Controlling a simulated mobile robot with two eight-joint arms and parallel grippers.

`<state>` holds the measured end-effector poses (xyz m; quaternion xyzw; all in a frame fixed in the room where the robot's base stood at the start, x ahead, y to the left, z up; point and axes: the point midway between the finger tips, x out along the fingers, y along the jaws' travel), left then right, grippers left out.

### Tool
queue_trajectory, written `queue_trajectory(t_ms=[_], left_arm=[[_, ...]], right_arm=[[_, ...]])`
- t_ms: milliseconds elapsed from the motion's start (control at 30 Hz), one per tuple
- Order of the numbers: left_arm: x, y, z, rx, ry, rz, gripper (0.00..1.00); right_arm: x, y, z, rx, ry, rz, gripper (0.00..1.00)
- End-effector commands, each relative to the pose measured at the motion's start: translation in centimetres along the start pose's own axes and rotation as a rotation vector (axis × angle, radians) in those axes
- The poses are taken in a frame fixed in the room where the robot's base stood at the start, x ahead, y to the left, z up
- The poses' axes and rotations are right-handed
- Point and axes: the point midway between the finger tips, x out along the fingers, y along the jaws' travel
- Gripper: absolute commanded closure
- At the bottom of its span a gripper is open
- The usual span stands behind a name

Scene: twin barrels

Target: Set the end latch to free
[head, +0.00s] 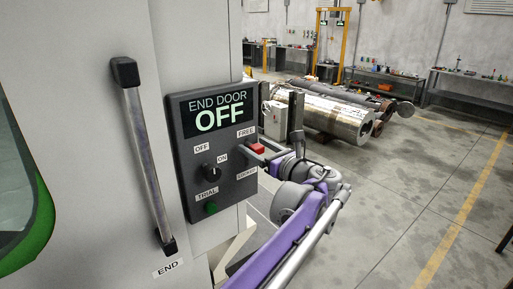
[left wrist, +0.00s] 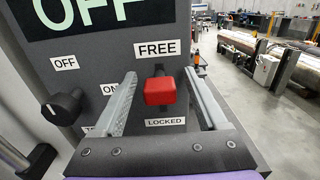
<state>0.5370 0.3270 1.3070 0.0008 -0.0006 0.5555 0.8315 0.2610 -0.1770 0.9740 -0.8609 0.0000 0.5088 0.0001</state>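The end latch is a small red lever (head: 257,148) on the dark control panel (head: 188,178), between the FREE and LOCKED labels. In the left wrist view the red lever (left wrist: 160,92) sits below FREE (left wrist: 157,48) and just above LOCKED (left wrist: 165,122); which setting it is at I cannot tell for sure. My left gripper (head: 260,154) is at the panel. Its two fingers (left wrist: 160,76) are spread, one on each side of the red lever, with a visible gap on both sides. My right gripper is not in view.
The panel display (head: 218,112) reads END DOOR OFF. A black OFF/ON knob (head: 210,171) and a green TRIAL button (head: 211,208) are left of the lever. A vertical door handle (head: 148,160) stands further left. Open floor lies to the right.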

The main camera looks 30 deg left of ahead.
Motion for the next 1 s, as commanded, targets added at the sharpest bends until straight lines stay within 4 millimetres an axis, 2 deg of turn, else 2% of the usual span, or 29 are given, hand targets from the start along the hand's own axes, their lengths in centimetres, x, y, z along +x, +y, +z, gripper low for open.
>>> queue_trajectory(t_ms=[233,700,833,1000], left_arm=[[-0.8,0.0,-0.1,0.0,0.002,-0.002,0.25],[-9.3,-0.1,-0.2,0.001,0.001,-0.003,0.25],[-10.4,0.0,-0.1,0.0,0.0,-0.001,0.25],[-10.9,0.0,0.0,0.0,0.0,-0.001,0.25]], right_arm=[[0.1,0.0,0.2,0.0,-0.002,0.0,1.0],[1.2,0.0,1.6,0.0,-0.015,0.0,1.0],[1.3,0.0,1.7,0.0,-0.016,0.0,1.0],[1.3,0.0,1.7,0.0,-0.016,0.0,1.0]])
